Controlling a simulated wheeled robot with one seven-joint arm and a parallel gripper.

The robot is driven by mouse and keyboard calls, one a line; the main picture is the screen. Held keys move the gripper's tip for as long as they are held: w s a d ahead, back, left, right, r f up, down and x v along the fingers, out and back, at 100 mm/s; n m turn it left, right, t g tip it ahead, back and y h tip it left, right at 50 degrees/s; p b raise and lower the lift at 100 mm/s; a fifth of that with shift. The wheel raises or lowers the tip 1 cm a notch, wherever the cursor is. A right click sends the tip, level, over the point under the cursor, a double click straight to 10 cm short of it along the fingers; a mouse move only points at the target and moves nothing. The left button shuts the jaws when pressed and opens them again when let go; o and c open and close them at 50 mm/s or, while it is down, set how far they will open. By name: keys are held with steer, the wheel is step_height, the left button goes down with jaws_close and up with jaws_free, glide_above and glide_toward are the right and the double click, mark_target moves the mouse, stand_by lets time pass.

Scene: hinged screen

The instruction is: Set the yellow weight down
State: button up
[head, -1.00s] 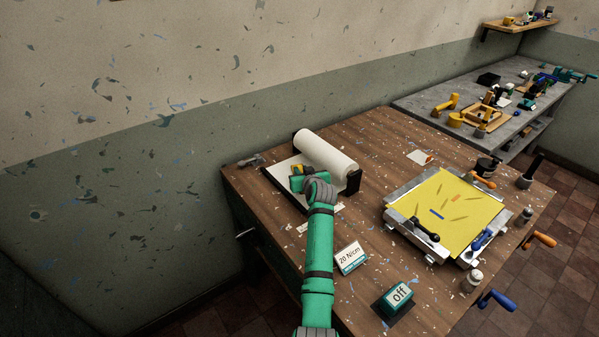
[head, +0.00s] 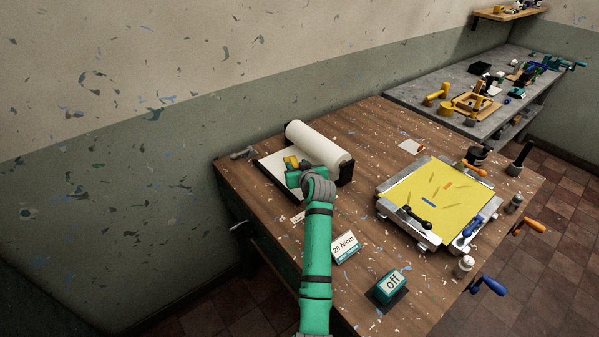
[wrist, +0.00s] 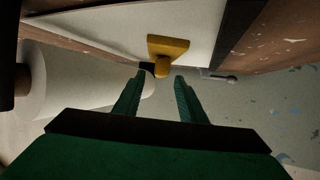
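The yellow weight (head: 291,162) rests on the white sheet (head: 280,172) in front of the paper roll. In the wrist view the weight (wrist: 168,48) shows a flat base and a round knob facing my gripper. My gripper (wrist: 160,76) is open, with its two green fingertips apart. The knob lies just beyond the fingertips, with gaps on both sides, and the fingers do not appear to touch it. In the head view my gripper (head: 299,174) partly hides the weight.
The paper roll (head: 318,148) with dark end brackets stands close behind and right of my gripper. A sign reading 20 N/cm (head: 345,247) and an off block (head: 390,286) stand nearer. A yellow screen (head: 440,198) lies to the right.

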steer(key=v, duration=0.7)
steer(key=shift+s+d, duration=0.1)
steer(key=shift+s, duration=0.15)
steer(key=shift+w, duration=0.1)
